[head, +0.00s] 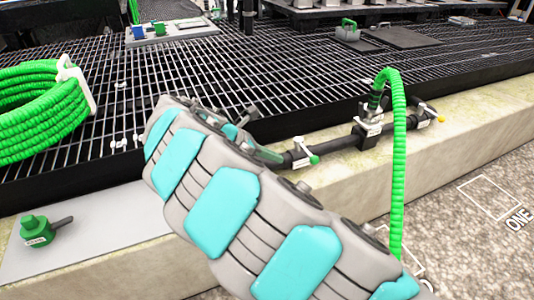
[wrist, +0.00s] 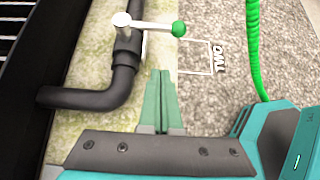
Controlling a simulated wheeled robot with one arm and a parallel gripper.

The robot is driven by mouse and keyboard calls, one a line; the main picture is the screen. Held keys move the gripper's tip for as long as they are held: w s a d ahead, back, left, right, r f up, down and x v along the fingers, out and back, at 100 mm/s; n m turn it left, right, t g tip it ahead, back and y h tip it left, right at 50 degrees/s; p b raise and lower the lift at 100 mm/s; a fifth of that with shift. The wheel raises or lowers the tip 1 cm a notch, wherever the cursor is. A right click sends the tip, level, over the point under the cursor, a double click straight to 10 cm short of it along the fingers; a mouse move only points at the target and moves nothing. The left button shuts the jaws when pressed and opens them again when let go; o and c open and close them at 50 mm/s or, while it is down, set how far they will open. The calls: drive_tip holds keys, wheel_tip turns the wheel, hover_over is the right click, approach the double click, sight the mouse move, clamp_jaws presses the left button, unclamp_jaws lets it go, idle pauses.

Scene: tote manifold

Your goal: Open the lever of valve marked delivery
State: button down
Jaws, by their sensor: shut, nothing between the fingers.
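The black pipe manifold (head: 340,140) runs along the concrete kerb in the head view. A valve lever with a green knob (head: 313,159) and a white tag stands on it, just right of my gripper. Another lever with a yellow-orange knob (head: 440,119) sits at the right end. The tags are too small to read, so I cannot tell which valve is delivery. In the wrist view, a white lever with a green knob (wrist: 178,28) points right from a valve on the black pipe (wrist: 120,85). My gripper (wrist: 161,73) is shut and empty below that lever, apart from it. My arm hides part of the manifold.
A green hose (head: 398,170) arches up from the manifold and hangs down beside my arm; it also shows in the wrist view (wrist: 254,50). A coiled green hose (head: 40,110) lies left. A green block (head: 38,230) sits on a grey plate. Black grating (head: 200,80) spreads behind.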

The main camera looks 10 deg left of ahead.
sight(306, 151)
drive_tip(key=x, duration=0.5)
drive_tip(key=shift+d, duration=0.2)
drive_tip(key=shift+w+d+r+b, duration=0.25)
drive_tip(key=shift+w+d, duration=0.25)
drive_tip(key=shift+d, duration=0.2)
drive_tip(key=shift+w+d+r+b, duration=0.15)
drive_tip(key=shift+w+d+r, duration=0.1)
drive_tip(key=shift+w+d, duration=0.35)
drive_tip(key=shift+s+d+r+p, duration=0.1)
drive_tip(key=shift+d+r+p, duration=0.05)
drive_tip(key=shift+p, duration=0.2)
